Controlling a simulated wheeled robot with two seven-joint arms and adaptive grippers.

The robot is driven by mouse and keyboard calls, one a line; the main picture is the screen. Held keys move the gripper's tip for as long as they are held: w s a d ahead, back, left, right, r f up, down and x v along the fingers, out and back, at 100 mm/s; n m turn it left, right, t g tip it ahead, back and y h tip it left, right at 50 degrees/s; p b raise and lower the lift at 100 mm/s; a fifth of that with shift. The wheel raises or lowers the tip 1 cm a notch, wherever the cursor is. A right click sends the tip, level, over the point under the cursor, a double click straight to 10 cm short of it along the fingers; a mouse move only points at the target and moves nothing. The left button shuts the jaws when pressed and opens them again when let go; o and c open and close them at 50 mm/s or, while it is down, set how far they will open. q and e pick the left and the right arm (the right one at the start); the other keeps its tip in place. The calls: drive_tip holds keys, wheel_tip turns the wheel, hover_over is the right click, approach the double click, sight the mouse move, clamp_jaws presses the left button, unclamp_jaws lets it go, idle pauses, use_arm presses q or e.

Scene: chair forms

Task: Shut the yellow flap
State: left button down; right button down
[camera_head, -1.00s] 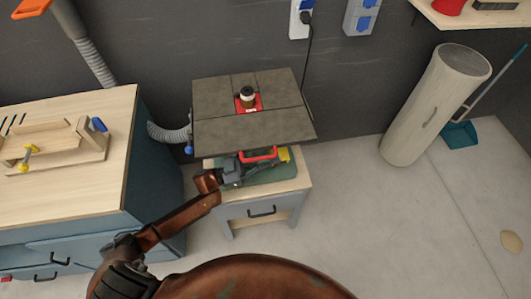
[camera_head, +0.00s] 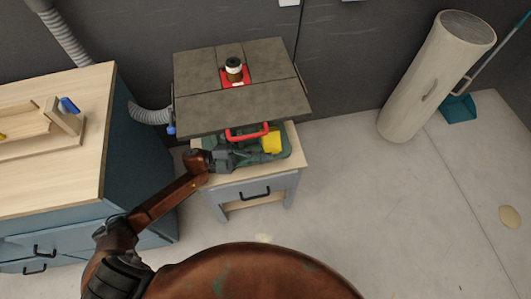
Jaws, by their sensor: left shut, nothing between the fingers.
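The yellow flap (camera_head: 271,142) shows on the front of a green machine (camera_head: 284,153) under the dark router table top, to the right of a red handle (camera_head: 247,133). Whether the flap is open or shut is hard to tell at this size. My left gripper (camera_head: 277,145) reaches in from the left with its fingers shut and empty, its tip close to the flap; I cannot tell if it touches. The gripper hides part of the green machine. My right gripper is not in view.
The machine stands on a small cabinet (camera_head: 250,190) with a drawer. A workbench (camera_head: 50,170) stands at left, a tall wooden cylinder (camera_head: 435,80) at right. The floor on the right is mostly free.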

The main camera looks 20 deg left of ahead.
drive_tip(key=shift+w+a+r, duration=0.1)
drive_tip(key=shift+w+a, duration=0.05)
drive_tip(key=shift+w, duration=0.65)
